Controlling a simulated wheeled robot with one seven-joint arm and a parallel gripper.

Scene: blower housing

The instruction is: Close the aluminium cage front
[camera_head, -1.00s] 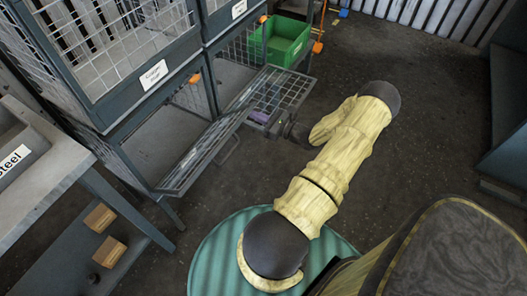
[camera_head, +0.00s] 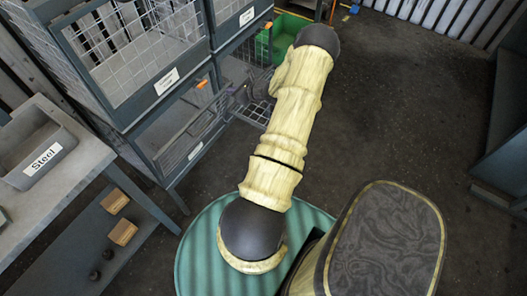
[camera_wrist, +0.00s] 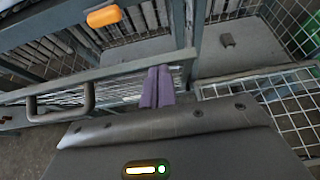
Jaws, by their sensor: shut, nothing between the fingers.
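The lower left cage front (camera_head: 192,135) is a grey-framed mesh panel with a white label too small to read. It leans outward, partly raised, with a gap above its top edge. My gripper (camera_head: 242,92) is at the panel's right end, partly hidden by my arm. In the wrist view my purple fingers (camera_wrist: 157,84) are together and empty, at the panel's top bar (camera_wrist: 120,70). They appear to touch it; the exact contact is unclear. A bar handle (camera_wrist: 62,100) is on the panel's left. An orange latch (camera_wrist: 103,16) sits on the frame above.
The lower right cage has its mesh front (camera_head: 255,112) lowered; a green bin (camera_head: 280,35) is beyond. Upper cages (camera_head: 130,50) stand above. A bench with a grey Steel bin (camera_head: 38,150) is at left, wooden blocks (camera_head: 123,232) below.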

